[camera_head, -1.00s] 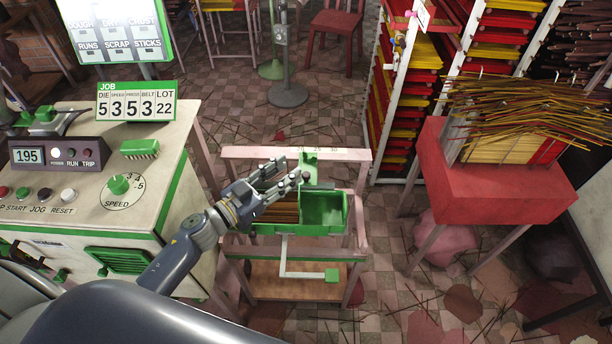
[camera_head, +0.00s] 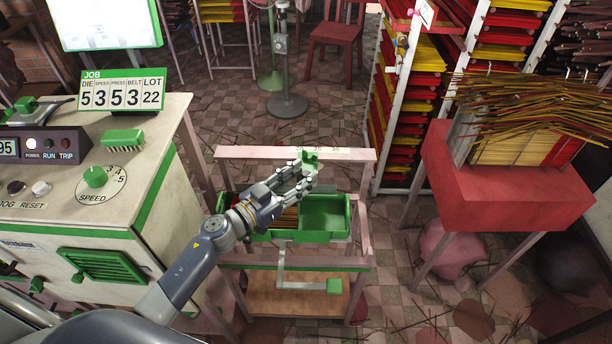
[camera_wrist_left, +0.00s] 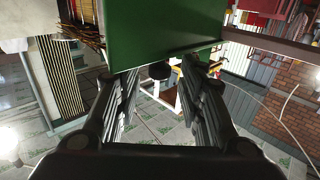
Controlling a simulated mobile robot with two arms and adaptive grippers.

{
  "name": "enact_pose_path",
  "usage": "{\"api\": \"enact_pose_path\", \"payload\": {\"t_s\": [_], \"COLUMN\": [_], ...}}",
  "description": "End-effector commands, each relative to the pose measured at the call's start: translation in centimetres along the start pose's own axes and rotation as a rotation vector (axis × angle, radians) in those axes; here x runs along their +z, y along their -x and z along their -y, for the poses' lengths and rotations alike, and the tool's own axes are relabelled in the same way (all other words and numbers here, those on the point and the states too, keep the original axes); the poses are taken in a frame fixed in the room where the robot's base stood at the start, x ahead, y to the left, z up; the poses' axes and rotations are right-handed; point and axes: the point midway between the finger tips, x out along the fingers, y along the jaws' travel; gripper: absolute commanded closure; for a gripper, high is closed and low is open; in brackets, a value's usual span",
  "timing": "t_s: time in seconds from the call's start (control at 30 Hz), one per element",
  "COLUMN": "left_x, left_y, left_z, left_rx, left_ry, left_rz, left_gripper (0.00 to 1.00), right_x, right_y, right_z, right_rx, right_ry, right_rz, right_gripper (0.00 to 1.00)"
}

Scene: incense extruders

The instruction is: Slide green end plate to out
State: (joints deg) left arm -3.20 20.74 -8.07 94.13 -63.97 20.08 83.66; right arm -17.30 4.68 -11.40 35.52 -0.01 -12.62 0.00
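My left gripper (camera_head: 306,176) is over the green tray (camera_head: 345,222) on the pink stand in the head view. Its fingers are apart, with the tips close to a small upright green piece (camera_head: 311,158) at the back rail, which appears to be the green end plate's top. In the left wrist view a broad green plate (camera_wrist_left: 155,35) fills the upper middle, just beyond the spread fingers (camera_wrist_left: 160,75). I cannot tell whether the fingers touch it. The tray's left part holds brown sticks (camera_head: 288,220); its right part is empty. My right gripper is not in view.
The pink stand's back rail (camera_head: 240,152) carries scale numbers. The control console (camera_head: 100,220) stands at left. A red table (camera_head: 500,190) with sticks stands at right.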

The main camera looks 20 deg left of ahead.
Motion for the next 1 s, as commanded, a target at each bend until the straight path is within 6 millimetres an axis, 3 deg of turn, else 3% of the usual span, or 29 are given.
{"api": "enact_pose_path", "payload": {"t_s": [0.2,0.53,0.7,1.0], "left_x": [0.1,0.0,0.0,-0.2], "left_y": [-1.8,-2.1,-2.0,-2.5], "left_z": [0.0,0.0,0.0,-0.5], "left_rx": [0.0,0.0,0.0,0.001], "left_ry": [-0.002,0.0,-0.001,0.0], "left_rz": [0.001,0.001,0.001,0.0], "left_gripper": [0.63,0.63,1.0,1.0], "right_x": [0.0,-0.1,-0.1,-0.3], "right_y": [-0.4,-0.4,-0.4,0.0], "right_z": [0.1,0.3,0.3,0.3], "right_rx": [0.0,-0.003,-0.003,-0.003], "right_ry": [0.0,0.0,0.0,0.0], "right_rz": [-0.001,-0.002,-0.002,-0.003], "right_gripper": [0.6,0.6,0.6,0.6]}}
